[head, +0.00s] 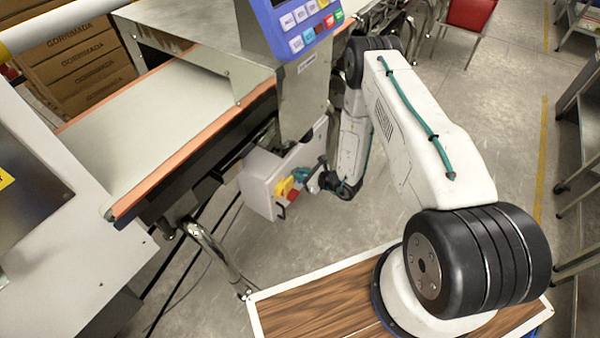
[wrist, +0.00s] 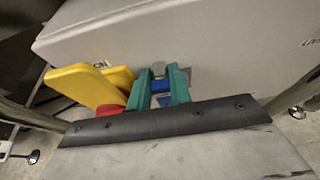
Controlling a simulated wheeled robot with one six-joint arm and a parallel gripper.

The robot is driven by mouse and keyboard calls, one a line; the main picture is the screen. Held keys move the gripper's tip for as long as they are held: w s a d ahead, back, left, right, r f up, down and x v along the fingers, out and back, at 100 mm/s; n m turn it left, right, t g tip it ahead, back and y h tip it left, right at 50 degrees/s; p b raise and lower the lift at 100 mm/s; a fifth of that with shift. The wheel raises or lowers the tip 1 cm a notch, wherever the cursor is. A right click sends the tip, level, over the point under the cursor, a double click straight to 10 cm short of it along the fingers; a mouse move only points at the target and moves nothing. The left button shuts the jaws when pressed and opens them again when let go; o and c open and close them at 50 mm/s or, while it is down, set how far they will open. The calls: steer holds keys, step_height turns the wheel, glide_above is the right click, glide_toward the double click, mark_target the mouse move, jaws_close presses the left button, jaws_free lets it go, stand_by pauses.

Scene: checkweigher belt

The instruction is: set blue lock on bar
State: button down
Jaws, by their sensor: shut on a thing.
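My gripper (wrist: 159,82) has teal fingers shut on the blue lock (wrist: 161,87), with the lock's grey top showing between the fingertips in the wrist view. The lock is close in front of a light grey box (wrist: 215,50); I cannot tell whether it touches anything there. A yellow switch handle (wrist: 85,84) with a red part below it is just left of my fingers. In the head view my gripper (head: 315,181) is beside the grey box (head: 262,178) and yellow handle (head: 285,186). I cannot make out the bar clearly.
The conveyor belt (head: 150,125) with orange edges runs left of the box. A blue keypad panel (head: 303,22) stands above on a metal post. Cardboard boxes (head: 75,60) are stacked behind the belt. A metal leg (head: 215,255) is below. Open floor lies right of my arm.

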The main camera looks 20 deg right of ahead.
steer(key=shift+f, duration=0.15)
steer(key=shift+f, duration=0.75)
steer(key=c, duration=1.2)
jaws_free()
